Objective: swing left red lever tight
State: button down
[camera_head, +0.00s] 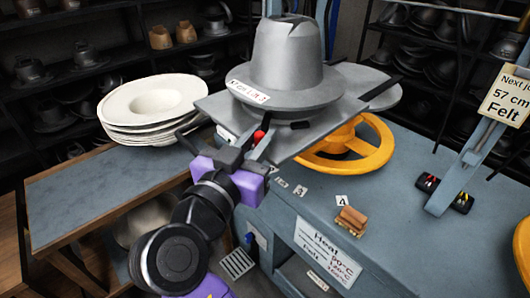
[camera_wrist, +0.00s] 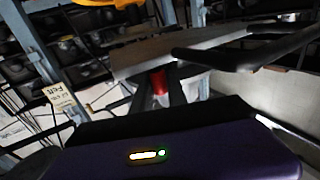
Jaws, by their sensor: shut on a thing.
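The left red lever (camera_head: 259,136) shows as a small red knob at the front left edge of the grey press plate (camera_head: 318,132). In the wrist view the red lever (camera_wrist: 158,82) stands between the dark fingers. My gripper (camera_head: 250,145), with a purple body, is shut on the red lever from the front left. It also shows in the wrist view (camera_wrist: 162,92). The lever's shaft and lower part are hidden by the fingers. A grey hat-shaped form (camera_head: 288,60) sits upright on the plate.
A yellow handwheel (camera_head: 372,150) is under the plate on the right. A stack of white felt hats (camera_head: 150,103) lies on the left table (camera_head: 85,190). A wooden brush (camera_head: 350,220) rests on the blue bench (camera_head: 415,235). A dark bar (camera_wrist: 245,55) crosses the wrist view's right side.

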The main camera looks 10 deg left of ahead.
jog(key=shift+a+f+m+g+h+b, duration=0.1)
jog(key=shift+a+m+g+h+b, duration=0.15)
jog(key=shift+m+h+b, duration=0.4)
jog(key=shift+a+m+g+h+b, duration=0.15)
jog(key=shift+m+g+h+b, duration=0.15)
jog(key=shift+h, duration=0.65)
jog(key=shift+w, duration=0.1)
jog(key=c, duration=1.3)
grip_release()
jog(key=b+v, duration=0.1)
jog(key=v, duration=0.7)
jog(key=shift+w, duration=0.1)
